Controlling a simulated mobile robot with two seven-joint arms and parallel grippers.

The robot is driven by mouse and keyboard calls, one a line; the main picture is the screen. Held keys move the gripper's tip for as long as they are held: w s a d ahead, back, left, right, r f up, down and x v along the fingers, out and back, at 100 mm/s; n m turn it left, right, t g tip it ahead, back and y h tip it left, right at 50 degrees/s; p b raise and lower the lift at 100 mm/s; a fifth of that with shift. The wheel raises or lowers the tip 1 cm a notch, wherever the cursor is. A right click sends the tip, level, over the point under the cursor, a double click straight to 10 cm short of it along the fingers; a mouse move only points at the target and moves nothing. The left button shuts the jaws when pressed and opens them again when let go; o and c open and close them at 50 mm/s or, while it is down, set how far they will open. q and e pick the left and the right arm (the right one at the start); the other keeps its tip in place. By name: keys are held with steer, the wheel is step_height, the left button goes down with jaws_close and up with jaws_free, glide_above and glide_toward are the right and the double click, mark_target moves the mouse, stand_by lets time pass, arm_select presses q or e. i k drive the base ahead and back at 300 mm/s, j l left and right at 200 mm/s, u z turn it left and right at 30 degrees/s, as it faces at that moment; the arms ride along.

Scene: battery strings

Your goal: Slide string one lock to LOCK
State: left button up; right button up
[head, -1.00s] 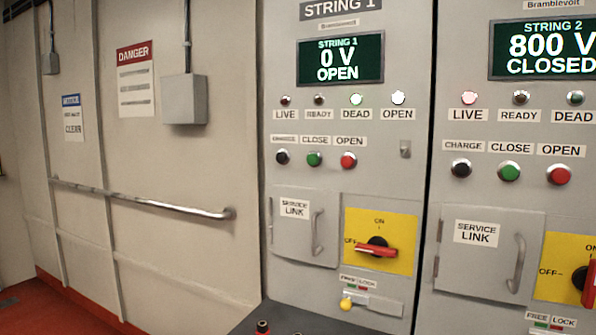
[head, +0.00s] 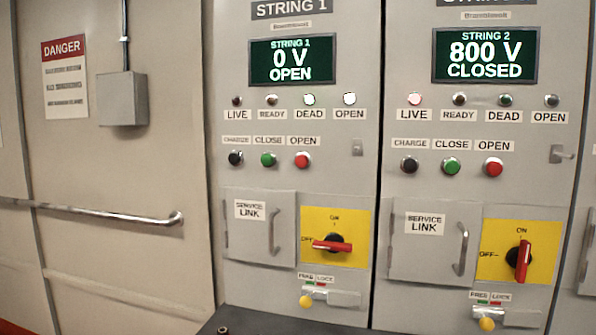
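The string one lock is a small slider with a yellow knob (head: 306,301) below the yellow switch plate on the STRING 1 cabinet. The knob sits at the left end of its slot, under the FREE label, and a grey bar (head: 344,298) lies to its right under LOCK. Above it, the red rotary handle (head: 332,246) lies horizontal, pointing to OFF. The string one display (head: 291,61) reads 0 V OPEN, and its DEAD and OPEN lamps are lit. Neither of my grippers shows in the head view.
The STRING 2 cabinet stands to the right; its display (head: 485,55) reads 800 V CLOSED and its red handle (head: 523,261) is vertical at ON. Its yellow lock knob (head: 487,324) is at FREE. A handrail (head: 110,214) runs along the left wall. A dark surface (head: 270,322) lies below.

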mark_target(305, 302)
steer(key=i+j, duration=0.15)
steer(key=j, duration=0.5)
steer(key=i+j+z, duration=0.1)
steer(key=j, duration=0.5)
steer(key=i+j, duration=0.15)
steer(key=j, duration=0.5)
steer(key=i+j+z, duration=0.1)
steer(key=j, duration=0.55)
steer(key=i+j, duration=0.1)
steer(key=j, duration=0.55)
steer(key=j+z, duration=0.1)
steer(key=j, duration=0.5)
steer(key=i, duration=0.05)
